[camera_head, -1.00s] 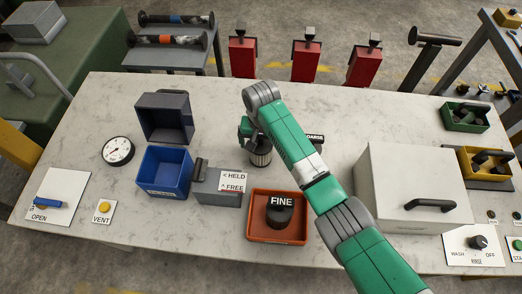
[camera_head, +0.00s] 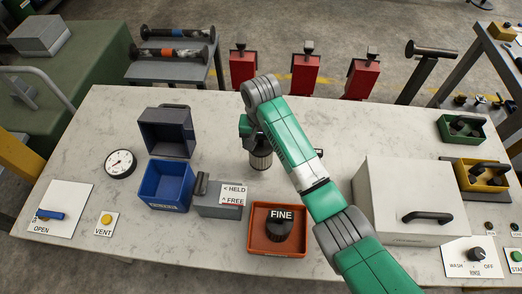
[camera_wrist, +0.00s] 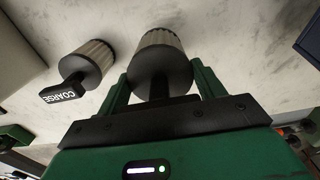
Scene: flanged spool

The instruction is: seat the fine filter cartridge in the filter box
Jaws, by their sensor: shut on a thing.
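My gripper (camera_head: 252,132) is shut on a pleated filter cartridge with a dark cap (camera_head: 261,159). This cartridge hangs between my fingers in the wrist view (camera_wrist: 160,62), and no label on it shows. A cartridge labelled COARSE (camera_wrist: 88,62) stands beside it in the wrist view; my arm mostly hides it in the head view. A dark round piece labelled FINE (camera_head: 280,226) sits in an orange tray (camera_head: 256,242), right of and nearer than the blue box. The blue box (camera_head: 162,203), apparently the filter box, stands left of my gripper. Its dark lid (camera_head: 168,131) is open and its inside looks empty.
A grey block with a HELD/FREE sign (camera_head: 234,192) stands right of the blue box. A gauge (camera_head: 120,163), VENT button (camera_head: 106,219) and OPEN panel (camera_head: 67,202) lie left. A large pale box (camera_head: 409,185) stands right. The table's back middle is clear.

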